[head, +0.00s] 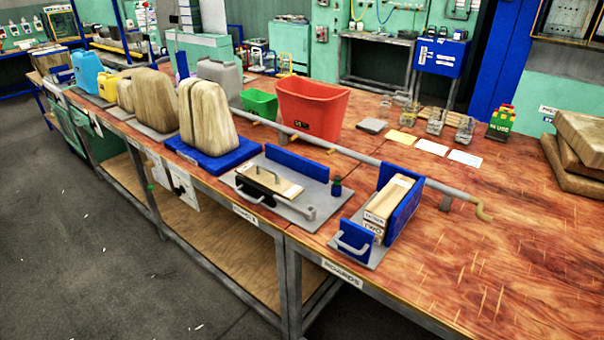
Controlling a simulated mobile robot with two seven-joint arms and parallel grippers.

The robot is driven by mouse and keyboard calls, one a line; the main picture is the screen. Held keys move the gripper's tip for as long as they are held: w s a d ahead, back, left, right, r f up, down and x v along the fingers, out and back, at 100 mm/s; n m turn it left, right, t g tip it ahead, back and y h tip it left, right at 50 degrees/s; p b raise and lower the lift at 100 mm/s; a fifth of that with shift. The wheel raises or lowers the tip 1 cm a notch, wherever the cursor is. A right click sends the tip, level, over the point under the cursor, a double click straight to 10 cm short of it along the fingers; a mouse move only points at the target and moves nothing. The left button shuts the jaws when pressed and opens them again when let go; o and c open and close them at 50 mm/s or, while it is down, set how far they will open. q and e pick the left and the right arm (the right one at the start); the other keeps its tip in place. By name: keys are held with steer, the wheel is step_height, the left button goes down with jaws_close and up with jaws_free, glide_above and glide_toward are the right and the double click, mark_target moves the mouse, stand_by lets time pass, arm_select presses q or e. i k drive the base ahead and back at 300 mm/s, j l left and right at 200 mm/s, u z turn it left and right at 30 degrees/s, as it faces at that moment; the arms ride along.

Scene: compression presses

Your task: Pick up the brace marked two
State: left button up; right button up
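A pale block with printed labels (389,200) stands in a fixture with a blue plate (405,211) at the front right. A flat pale piece with a dark handle (270,182) lies on a grey plate (309,207) to its left. A long grey bar with a yellow hooked end (400,171) runs along the table behind these fixtures. Neither of my grippers is in view.
Tan rounded blocks (208,118) stand on a blue base (212,158) to the left. A red bin (311,107) and green bin (259,104) sit behind the bar. Glass jars (436,121) stand farther back. The wooden tabletop (510,250) is clear at the right front.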

mark_target(268, 179)
steer(key=i+j+z, duration=0.25)
steer(key=j+z, duration=0.3)
steer(key=i+j+z, duration=0.1)
steer(key=j+z, duration=0.15)
steer(key=j, duration=0.1)
